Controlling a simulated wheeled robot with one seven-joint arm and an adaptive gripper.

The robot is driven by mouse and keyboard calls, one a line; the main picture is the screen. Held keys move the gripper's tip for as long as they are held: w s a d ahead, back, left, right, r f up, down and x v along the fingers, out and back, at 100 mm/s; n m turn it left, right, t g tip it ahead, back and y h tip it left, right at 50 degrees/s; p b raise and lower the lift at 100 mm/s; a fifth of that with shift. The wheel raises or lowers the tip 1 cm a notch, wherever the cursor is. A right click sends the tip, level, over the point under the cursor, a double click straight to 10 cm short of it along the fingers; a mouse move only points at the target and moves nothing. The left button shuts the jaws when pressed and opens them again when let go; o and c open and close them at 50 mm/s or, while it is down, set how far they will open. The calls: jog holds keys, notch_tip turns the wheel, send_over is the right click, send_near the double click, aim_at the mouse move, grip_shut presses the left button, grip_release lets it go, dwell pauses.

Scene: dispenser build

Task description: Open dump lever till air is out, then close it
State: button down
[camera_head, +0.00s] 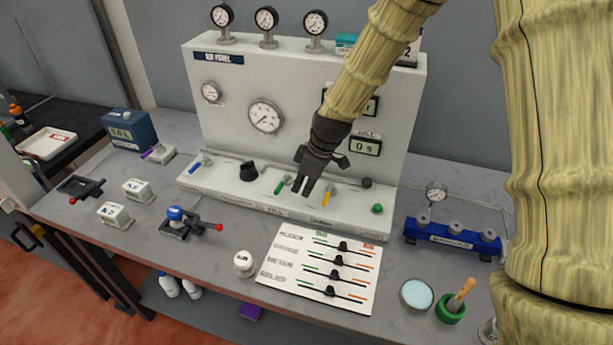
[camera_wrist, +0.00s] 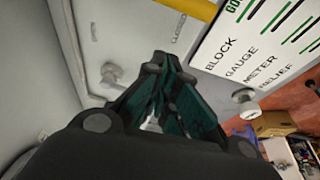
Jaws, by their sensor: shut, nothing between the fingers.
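The white gas panel (camera_head: 225,120) stands at the back of the bench, with a ledge of small levers along its foot. A green lever (camera_head: 280,186) sits just left of my gripper (camera_head: 301,188), and a yellow lever (camera_head: 326,197) just right of it. A blue lever (camera_head: 196,167) is at the ledge's left end. I cannot read which is the dump lever. My gripper is shut and empty, pointing down over the ledge; contact cannot be told. In the wrist view, my gripper (camera_wrist: 165,100) shows dark fingers, with a yellow bar (camera_wrist: 190,8) at the top.
A round gauge (camera_head: 266,116) and a display reading about 0 s (camera_head: 366,147) are on the panel. A card with several sliders (camera_head: 320,268) lies in front. A blue manifold (camera_head: 452,238) stands right. A red-tipped valve (camera_head: 190,222) stands left.

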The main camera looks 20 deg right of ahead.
aim_at(328, 194)
jog(key=shift+p+x, duration=0.3)
jog(key=shift+x, duration=0.6)
jog(key=s+d+p, duration=0.1)
jog(key=s+d+r, duration=0.1)
jog(key=shift+d+p, duration=0.35)
jog(key=shift+s+d, duration=0.1)
jog(key=shift+d, duration=0.2)
jog(key=shift+f, duration=0.1)
